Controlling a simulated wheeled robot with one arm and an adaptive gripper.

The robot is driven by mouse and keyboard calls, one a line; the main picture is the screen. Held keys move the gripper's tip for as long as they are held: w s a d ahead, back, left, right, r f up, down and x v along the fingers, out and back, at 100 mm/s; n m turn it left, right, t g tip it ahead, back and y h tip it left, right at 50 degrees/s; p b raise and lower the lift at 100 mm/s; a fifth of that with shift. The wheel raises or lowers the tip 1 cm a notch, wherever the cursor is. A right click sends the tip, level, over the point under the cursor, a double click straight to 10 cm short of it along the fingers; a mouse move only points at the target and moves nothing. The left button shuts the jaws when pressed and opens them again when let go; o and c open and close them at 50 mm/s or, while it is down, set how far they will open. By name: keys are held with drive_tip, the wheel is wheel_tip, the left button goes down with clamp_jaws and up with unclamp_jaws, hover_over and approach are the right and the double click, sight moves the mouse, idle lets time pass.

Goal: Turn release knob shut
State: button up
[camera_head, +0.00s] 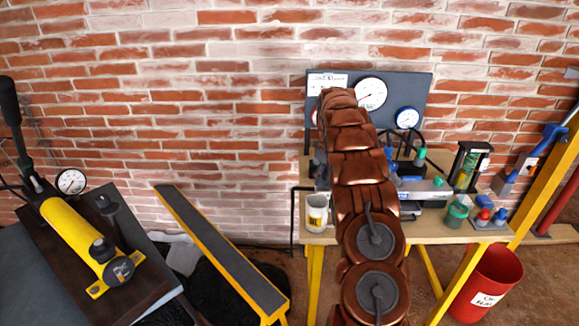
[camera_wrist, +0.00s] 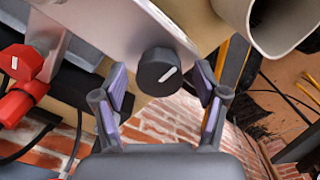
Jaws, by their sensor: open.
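In the wrist view a round black knob (camera_wrist: 160,74) with a white pointer line sits on a light grey metal body (camera_wrist: 115,28). The pointer line is slanted, up to the right. My gripper (camera_wrist: 161,78) is open, with one padded finger on each side of the knob. Gaps show between the knob and both fingers, and nothing is held. I cannot tell how deep the knob lies between the fingers. In the head view my copper arm hides the gripper and this knob. No wording by the knob can be read.
Red fittings (camera_wrist: 22,85) lie left of the knob, and a grey-white hollow part (camera_wrist: 265,22) is at upper right. The bench (camera_head: 440,232) carries a cup (camera_head: 317,213) and bottles, before a gauge board (camera_head: 425,90). A yellow pump (camera_head: 80,232) is at left; a red bucket (camera_head: 497,270) at right.

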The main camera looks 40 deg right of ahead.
sight(326, 176)
drive_tip(key=shift+r+n+p, duration=0.1)
drive_tip(key=shift+n+p, duration=1.45)
drive_tip(key=shift+n, duration=0.45)
wheel_tip(326, 176, up, 5)
drive_tip(key=shift+f+b, duration=0.15)
drive_tip(key=shift+b, duration=0.8)
drive_tip(key=shift+a+r+b, duration=0.1)
drive_tip(key=shift+r+b, duration=0.2)
drive_tip(key=shift+r, duration=1.25)
drive_tip(key=s+a+r+m, duration=0.1)
drive_tip(key=s+a+r, duration=0.2)
drive_tip(key=a, duration=0.5)
drive_tip(key=s+a+r+m, duration=0.2)
drive_tip(key=s+a+r, duration=0.2)
drive_tip(key=a, duration=0.4)
drive_tip(key=s+a+r+m+g, duration=0.1)
drive_tip(key=s+a+r, duration=0.2)
drive_tip(key=a, duration=0.4)
drive_tip(key=shift+s+a+r+h, duration=0.3)
drive_tip(key=shift+s+a+r, duration=0.1)
drive_tip(key=shift+s, duration=0.25)
drive_tip(key=shift+a, duration=0.1)
